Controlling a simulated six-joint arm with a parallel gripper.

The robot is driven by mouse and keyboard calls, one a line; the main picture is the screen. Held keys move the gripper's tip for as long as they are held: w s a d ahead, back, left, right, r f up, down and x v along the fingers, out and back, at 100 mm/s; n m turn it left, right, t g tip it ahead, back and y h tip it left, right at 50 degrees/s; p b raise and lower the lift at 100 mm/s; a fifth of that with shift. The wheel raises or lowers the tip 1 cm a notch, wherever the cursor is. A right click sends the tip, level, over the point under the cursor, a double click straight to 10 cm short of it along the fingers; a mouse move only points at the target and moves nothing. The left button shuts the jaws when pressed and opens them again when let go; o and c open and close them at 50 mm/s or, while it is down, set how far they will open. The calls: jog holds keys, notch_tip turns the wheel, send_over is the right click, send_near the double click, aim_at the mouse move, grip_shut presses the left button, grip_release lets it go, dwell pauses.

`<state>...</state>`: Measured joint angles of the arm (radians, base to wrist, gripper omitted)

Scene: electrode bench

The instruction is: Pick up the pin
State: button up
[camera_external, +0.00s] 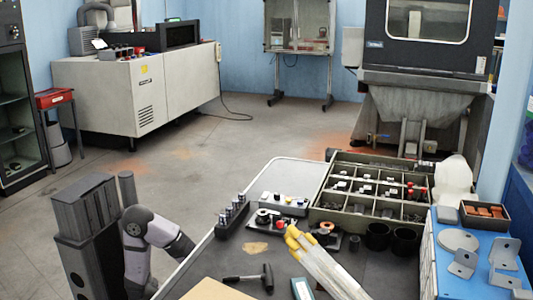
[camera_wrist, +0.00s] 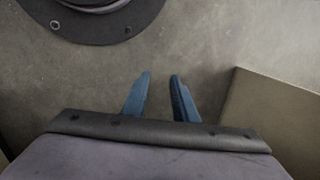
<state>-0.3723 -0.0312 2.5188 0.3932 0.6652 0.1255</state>
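No single thing can be told for sure as the pin. A dark block (camera_external: 229,221) with several upright dark pegs stands at the left edge of the bench in the external view, and I cannot tell whether one of the pegs is the pin. In the wrist view my gripper (camera_wrist: 160,76) shows two blue fingers spread apart, with only bare grey surface between them. It holds nothing. In the external view my arm is at the lower left, off the bench's left edge, and the gripper cannot be made out.
The bench carries a hammer (camera_external: 250,278), a compartment tray (camera_external: 326,217), a bundle of pale rods with yellow ends (camera_external: 325,262), and dark round cups (camera_external: 378,237). A blue board with metal brackets (camera_external: 463,263) is at the right. A brownish flat-sided thing (camera_wrist: 270,125) is right of my fingers.

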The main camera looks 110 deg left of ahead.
jog(key=s+a+r+g+y+p, duration=0.2)
jog(key=s+a+r+p, duration=0.8)
jog(key=a, duration=0.5)
jog(key=s+a+r+n+g+p, duration=0.1)
jog(key=s+a+r+p, duration=0.1)
jog(key=s+r+p, duration=0.4)
jog(key=s+a+r+g+p, duration=0.15)
jog(key=r+p, duration=0.25)
jog(key=r, duration=0.4)
jog(key=s+a+r+n+g+p, duration=0.1)
jog(key=s+a+r+p, duration=0.15)
jog(key=r+p, duration=0.35)
jog(key=w+d+r+t+h+p, duration=0.1)
jog(key=w+d+r+p, duration=0.2)
jog(key=w+r+p, duration=0.45)
jog(key=w+d+r+h+p, duration=0.1)
jog(key=w+d+r+p, duration=0.3)
jog(key=r+p, duration=0.55)
jog(key=w+d+r+t+h+p, duration=0.1)
jog(key=w+d+r+p, duration=0.3)
jog(key=w+d+p, duration=0.3)
jog(key=w+d+r+m+t+h+p, duration=0.1)
jog(key=w+d+r+p, duration=0.4)
jog(key=w+d+p, duration=0.2)
jog(key=shift+w+d+h+p, duration=0.35)
jog(key=shift+w+h+p, duration=0.05)
jog(key=shift+w, duration=0.1)
